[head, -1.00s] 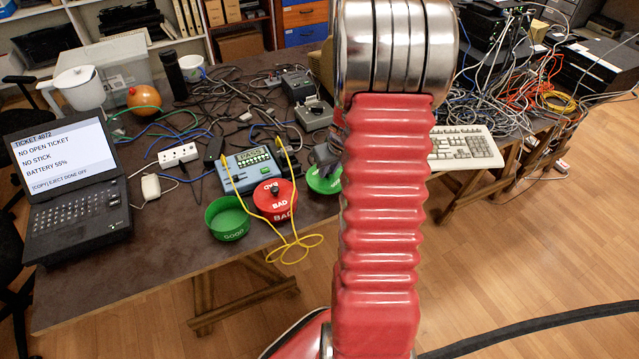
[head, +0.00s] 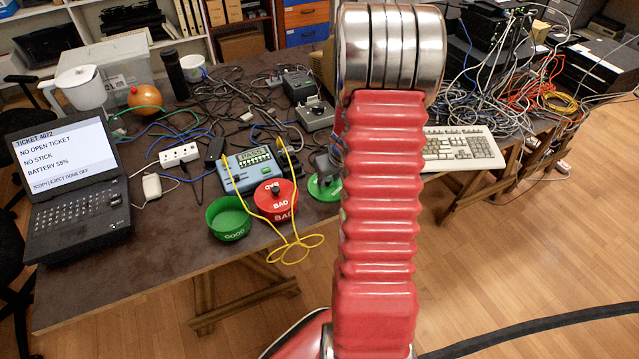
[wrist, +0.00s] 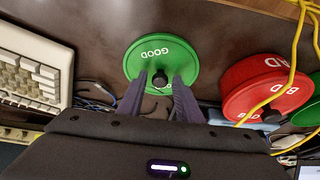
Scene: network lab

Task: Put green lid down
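The green lid (head: 322,192), marked GOOD, lies flat on the dark table, right of the red BAD container and partly hidden by my arm. It also shows in the wrist view (wrist: 150,55), with its dark knob (wrist: 160,80) facing up. My gripper (wrist: 160,77) is directly over the lid, with one finger on each side of the knob. The fingers are apart and a gap shows between them and the knob, so the gripper looks open. The open green GOOD container (head: 228,219) stands left of the red BAD container (head: 275,200), whose red lid is on.
A grey-blue tester (head: 250,170) with yellow cables stands behind the containers. A white keyboard (head: 462,148) lies right of my arm. Cables and small devices crowd the table behind. A laptop (head: 70,185) stands at left. Bare table lies left of the green container.

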